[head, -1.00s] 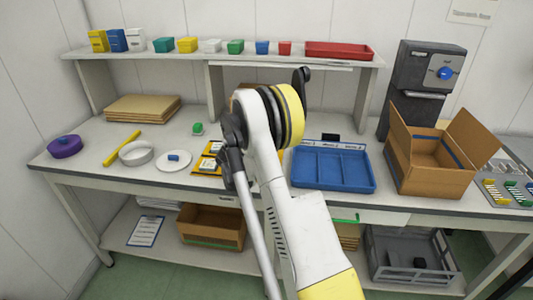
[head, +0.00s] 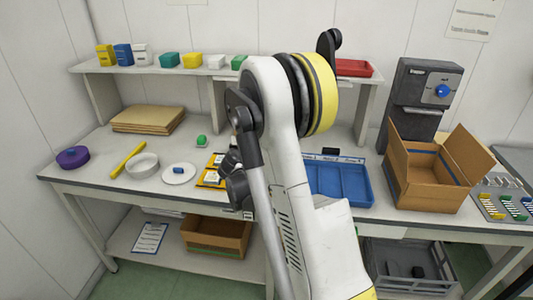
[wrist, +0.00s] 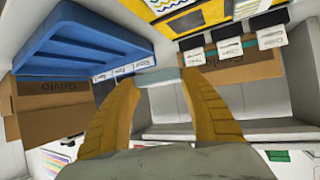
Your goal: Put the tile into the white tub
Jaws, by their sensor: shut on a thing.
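My gripper (wrist: 160,82) shows in the wrist view, its two yellow-brown fingers shut on a pale blue-grey tile (wrist: 161,76). The tile spans the gap between the fingertips, and its far side faces away from me. In the head view my arm hides the tile. A round, open white tub (head: 142,166) stands on the left part of the bench, between a yellow bar and a white plate. It is well to the left of my arm.
A white plate (head: 179,173) with a small blue piece lies right of the tub. A yellow bar (head: 128,158) and purple roll (head: 72,158) lie left. A blue tray (head: 340,183) and open carton (head: 430,165) stand right. A shelf (head: 185,70) with small coloured boxes overhangs the back.

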